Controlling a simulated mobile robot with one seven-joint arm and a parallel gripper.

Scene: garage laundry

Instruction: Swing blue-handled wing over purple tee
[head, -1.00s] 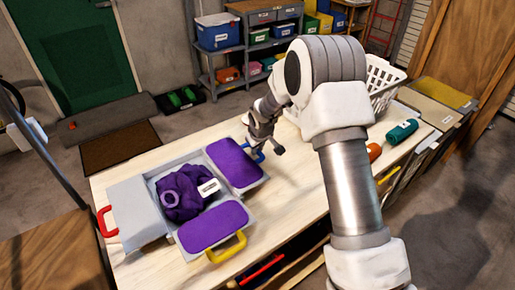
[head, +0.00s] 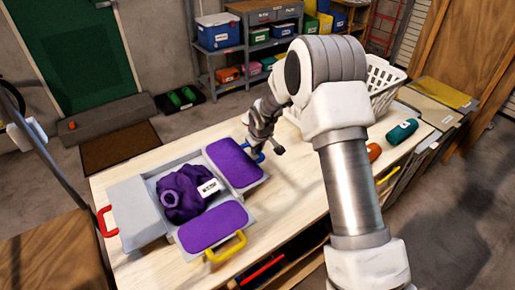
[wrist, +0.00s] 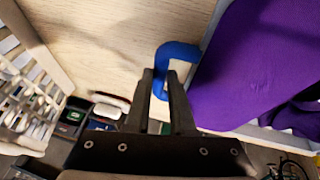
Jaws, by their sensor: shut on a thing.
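The folding board (head: 150,188) lies on the wooden table with its wings spread flat. The purple tee (head: 183,196) is bunched on its middle panel, with a small white label on it. The blue-handled wing (head: 234,161) has a purple pad and lies open at the far right side of the board; its pad also shows in the wrist view (wrist: 250,65). My gripper (wrist: 167,76) is shut on the blue handle (wrist: 176,56), with the fingertips at its near bar. In the head view, my wrist partly hides the handle.
A yellow-handled wing (head: 213,226) lies open nearest me, and a grey red-handled wing (head: 136,212) lies at the left. A white basket (head: 383,80), a teal roll (head: 402,132) and an orange item (head: 374,151) are right of my gripper.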

